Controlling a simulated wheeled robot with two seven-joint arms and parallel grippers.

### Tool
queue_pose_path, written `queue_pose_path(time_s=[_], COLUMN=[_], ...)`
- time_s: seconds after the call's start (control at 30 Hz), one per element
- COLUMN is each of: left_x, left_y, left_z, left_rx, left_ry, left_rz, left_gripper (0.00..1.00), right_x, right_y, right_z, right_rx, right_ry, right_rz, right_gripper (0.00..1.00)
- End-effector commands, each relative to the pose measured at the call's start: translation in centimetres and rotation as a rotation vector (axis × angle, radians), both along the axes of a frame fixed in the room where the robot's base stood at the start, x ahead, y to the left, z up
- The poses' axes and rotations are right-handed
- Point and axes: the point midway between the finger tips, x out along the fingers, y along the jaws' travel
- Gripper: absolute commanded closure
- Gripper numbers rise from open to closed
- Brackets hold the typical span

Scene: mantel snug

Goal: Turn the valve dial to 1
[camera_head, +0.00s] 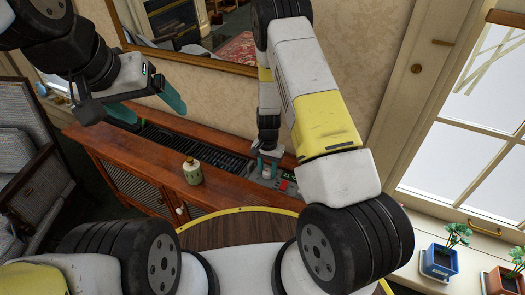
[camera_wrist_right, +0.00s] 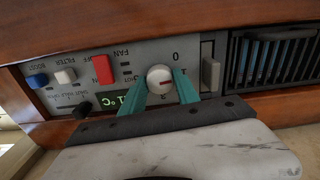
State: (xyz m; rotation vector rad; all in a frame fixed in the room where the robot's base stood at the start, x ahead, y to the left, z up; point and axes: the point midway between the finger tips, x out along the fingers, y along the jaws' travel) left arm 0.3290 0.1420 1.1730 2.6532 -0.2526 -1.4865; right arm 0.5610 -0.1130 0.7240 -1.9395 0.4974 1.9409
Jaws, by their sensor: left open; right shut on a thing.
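The valve dial (camera_wrist_right: 158,80) is a round pale knob with a dark reddish mark, on a grey control panel (camera_wrist_right: 135,58) in the right wrist view. The mark appears to point roughly to the right, where a finger covers the scale. A 0 shows above right of the knob and a figure like 3 below it. My right gripper (camera_wrist_right: 160,84) has its teal fingers on either side of the knob, shut on it. In the head view the right gripper (camera_head: 266,164) is at the panel end of the wooden cabinet. My left gripper (camera_head: 146,108) is open and empty above the cabinet's left part.
Beside the dial are a red switch (camera_wrist_right: 103,69), a blue button (camera_wrist_right: 37,81), a white button (camera_wrist_right: 65,76), a dark lever (camera_wrist_right: 82,109) and a grey slider (camera_wrist_right: 211,75). A green jar (camera_head: 192,172) stands on the cabinet (camera_head: 230,190). Potted plants (camera_head: 440,262) stand at right.

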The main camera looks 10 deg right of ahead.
Motion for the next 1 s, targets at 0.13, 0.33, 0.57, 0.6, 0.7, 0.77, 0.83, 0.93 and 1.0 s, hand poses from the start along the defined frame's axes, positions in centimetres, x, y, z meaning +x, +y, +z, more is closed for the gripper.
queue_pose_path(time_s=[0.13,0.33,0.57,0.6,0.7,0.77,0.83,0.93,1.0], left_x=[0.00,0.00,0.00,0.00,0.00,0.00,0.00,0.00,0.00], left_y=[0.00,0.00,0.00,0.00,0.00,0.00,0.00,0.00,0.00], left_z=[0.00,0.00,0.00,0.00,0.00,0.00,0.00,0.00,0.00], left_rx=[0.000,0.000,0.000,0.000,0.000,0.000,0.000,0.000,0.000], left_ry=[0.000,0.000,0.000,0.000,0.000,0.000,0.000,0.000,0.000], left_rz=[0.000,0.000,0.000,0.000,0.000,0.000,0.000,0.000,0.000], left_gripper=[0.16,0.16,0.16,0.16,0.16,0.16,0.16,0.16,0.16], right_x=[0.07,0.08,0.09,0.09,0.09,0.09,0.09,0.06,0.05], right_y=[0.01,0.01,0.01,0.02,0.02,0.02,0.01,0.01,0.01], right_z=[0.05,0.06,0.06,0.06,0.06,0.06,0.06,0.04,0.03], right_rx=[-0.001,0.000,0.000,0.000,0.000,0.000,0.000,0.000,0.000], right_ry=[-0.002,-0.002,-0.002,-0.002,-0.002,-0.002,-0.002,-0.001,-0.001], right_rz=[-0.052,-0.087,-0.092,-0.092,-0.092,-0.091,-0.091,-0.091,-0.091], right_gripper=[1.00,1.00,1.00,1.00,1.00,0.57,0.43,0.41,0.41])
